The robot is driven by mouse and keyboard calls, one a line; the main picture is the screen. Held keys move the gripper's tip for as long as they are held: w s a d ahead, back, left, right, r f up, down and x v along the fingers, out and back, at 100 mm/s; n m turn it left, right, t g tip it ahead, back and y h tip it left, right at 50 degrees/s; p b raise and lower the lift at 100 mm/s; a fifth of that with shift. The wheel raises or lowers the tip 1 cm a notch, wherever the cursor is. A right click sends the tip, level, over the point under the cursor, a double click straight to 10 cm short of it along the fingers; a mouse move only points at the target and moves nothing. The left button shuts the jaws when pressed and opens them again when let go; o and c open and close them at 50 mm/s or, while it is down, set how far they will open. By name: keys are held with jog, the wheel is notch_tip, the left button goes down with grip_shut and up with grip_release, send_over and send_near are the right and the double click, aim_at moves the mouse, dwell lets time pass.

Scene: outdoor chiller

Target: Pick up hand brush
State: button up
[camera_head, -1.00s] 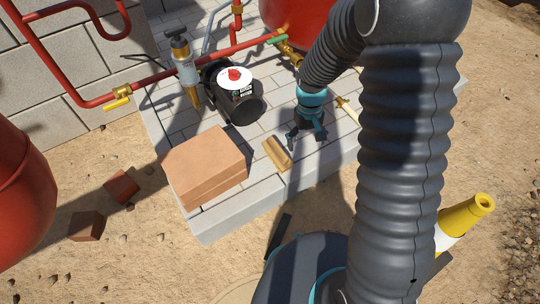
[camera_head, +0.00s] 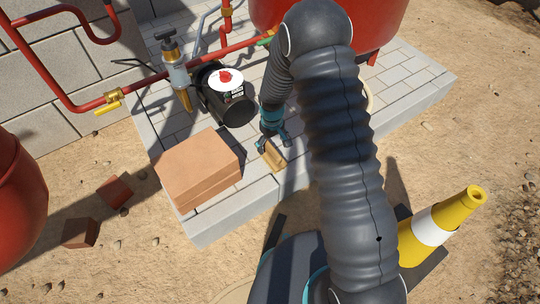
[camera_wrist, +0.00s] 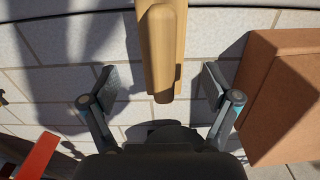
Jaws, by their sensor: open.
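The hand brush (camera_head: 274,157) is a small tan wooden brush lying on the paved slab, just right of the stacked brown blocks. In the wrist view the brush (camera_wrist: 161,45) stretches from the top edge down to between the fingertips. My gripper (camera_head: 273,143) is at the brush's far end in the head view, its fingers apart. In the wrist view my gripper (camera_wrist: 160,88) is open, with one finger on each side of the brush end and a gap on both sides. The brush's bristles cannot be made out.
The stacked brown blocks (camera_head: 198,168) stand close left of the brush; they also show at right in the wrist view (camera_wrist: 285,95). A black pump (camera_head: 228,97) and red pipe (camera_head: 150,84) lie behind.

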jog(key=shift+a+f, duration=0.2)
jog(key=shift+f, duration=3.3)
jog(key=c, duration=1.6)
jog(key=shift+o, duration=0.2)
jog(key=shift+r, duration=2.35)
jog(key=s+d+r, duration=0.3)
jog(key=d+r, duration=0.3)
jog(key=d, duration=0.5)
jog(key=shift+r, duration=0.2)
jog(key=shift+d, duration=0.1)
